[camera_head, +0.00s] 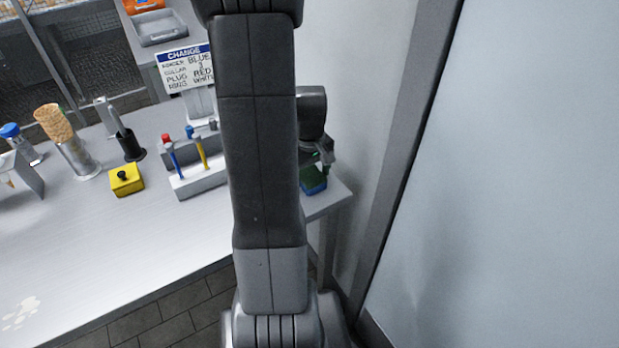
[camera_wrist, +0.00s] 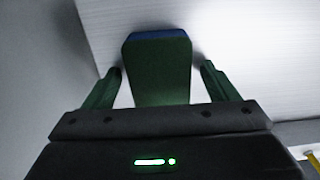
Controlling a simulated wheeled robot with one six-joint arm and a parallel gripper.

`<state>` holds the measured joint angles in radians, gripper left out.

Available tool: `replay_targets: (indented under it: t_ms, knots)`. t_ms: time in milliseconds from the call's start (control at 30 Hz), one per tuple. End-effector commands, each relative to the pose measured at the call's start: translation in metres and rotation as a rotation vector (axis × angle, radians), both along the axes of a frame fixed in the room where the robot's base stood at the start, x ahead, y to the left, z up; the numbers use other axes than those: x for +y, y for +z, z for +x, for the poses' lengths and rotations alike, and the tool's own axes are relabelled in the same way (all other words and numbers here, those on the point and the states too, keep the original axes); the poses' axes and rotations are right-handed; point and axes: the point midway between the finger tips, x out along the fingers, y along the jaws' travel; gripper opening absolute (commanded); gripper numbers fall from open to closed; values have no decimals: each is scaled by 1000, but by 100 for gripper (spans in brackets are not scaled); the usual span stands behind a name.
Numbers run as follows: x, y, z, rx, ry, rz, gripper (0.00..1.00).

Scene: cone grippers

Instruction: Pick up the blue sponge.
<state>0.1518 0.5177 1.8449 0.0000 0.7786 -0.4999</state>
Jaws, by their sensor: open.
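The blue sponge (camera_head: 316,190) sits at the right end of the table, blue on its side and green on top in the head view. In the wrist view the sponge (camera_wrist: 160,72) shows a large green face with a thin blue strip at its far edge. My gripper (camera_head: 318,168) is directly above the sponge. In the wrist view my gripper (camera_wrist: 159,82) is open, with one green finger on each side of the sponge. Small gaps show between the fingers and the sponge. How low the fingertips reach is hard to tell.
A white wall (camera_head: 350,90) stands close to the right. A grey rack (camera_head: 203,178) with blue and yellow tools is left of my arm. A yellow block (camera_head: 126,180), a black holder (camera_head: 130,146) and a cone stand (camera_head: 78,158) are farther left. The table front (camera_head: 90,250) is mostly clear.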

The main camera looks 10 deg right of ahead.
Motion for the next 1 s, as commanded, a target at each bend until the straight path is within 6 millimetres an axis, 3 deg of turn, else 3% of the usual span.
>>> replay_targets:
  t_ms: [167, 400, 433, 767, 1000]
  knots:
    - [0, 0, 0, 0, 0, 0, 80]
    - [0, 0, 0, 0, 0, 0, 35]
    - [0, 0, 0, 0, 0, 0, 33]
    - [0, 2, 0, -1, 0, 0, 33]
    - [0, 36, 1, -6, 0, -1, 33]
